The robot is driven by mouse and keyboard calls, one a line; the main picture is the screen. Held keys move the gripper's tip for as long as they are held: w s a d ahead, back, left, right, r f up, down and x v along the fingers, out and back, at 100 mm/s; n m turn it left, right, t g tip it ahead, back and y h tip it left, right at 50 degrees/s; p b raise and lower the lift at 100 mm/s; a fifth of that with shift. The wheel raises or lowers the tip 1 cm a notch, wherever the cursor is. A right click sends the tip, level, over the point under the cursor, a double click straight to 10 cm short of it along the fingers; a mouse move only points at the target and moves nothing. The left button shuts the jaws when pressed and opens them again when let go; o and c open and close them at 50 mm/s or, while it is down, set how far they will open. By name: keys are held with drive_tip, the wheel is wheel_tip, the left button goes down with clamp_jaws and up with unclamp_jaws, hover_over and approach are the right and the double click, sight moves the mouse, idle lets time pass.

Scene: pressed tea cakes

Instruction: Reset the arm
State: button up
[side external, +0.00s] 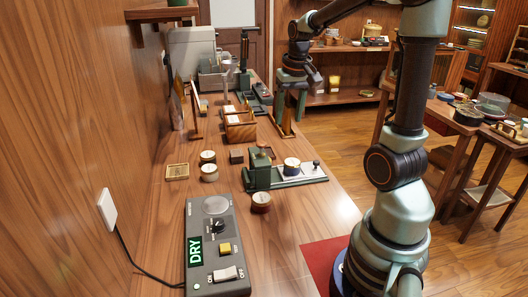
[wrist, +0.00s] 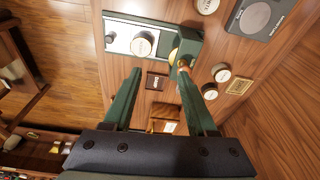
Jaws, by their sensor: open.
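My gripper (side external: 290,106) hangs with its green fingers pointing down above the far right part of the wooden counter (side external: 165,225). In the wrist view my gripper (wrist: 160,70) has its two fingers spread wide, with nothing held between them. A small dark block (wrist: 157,81) shows in the gap, lower down on the counter. The green press-like device (side external: 257,172) stands nearer the side camera than the gripper, with a round tin (side external: 291,164) on its pale plate. The tin also shows beyond the fingertips in the wrist view (wrist: 143,43).
A grey control box (side external: 216,250) with a display reading DRY lies at the counter's near end. Round lidded containers (side external: 209,173) and a wooden box (side external: 240,132) stand on the counter. A side table (side external: 480,132) holding dishes is at the right.

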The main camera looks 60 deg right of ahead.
drive_tip(key=s+a+r+n+t, duration=0.1)
drive_tip(key=a+n, duration=0.1)
drive_tip(key=a, duration=0.5)
drive_tip(key=s+a+r+n+t, duration=0.1)
drive_tip(key=a+n, duration=0.2)
drive_tip(key=a, duration=0.4)
drive_tip(key=s+a+r+n+t+y, duration=0.1)
drive_tip(key=a+n+t, duration=0.1)
drive_tip(key=a, duration=0.5)
drive_tip(key=shift+s+r+n, duration=0.15)
drive_tip(key=shift+r+n, duration=0.05)
drive_tip(key=shift+n, duration=0.2)
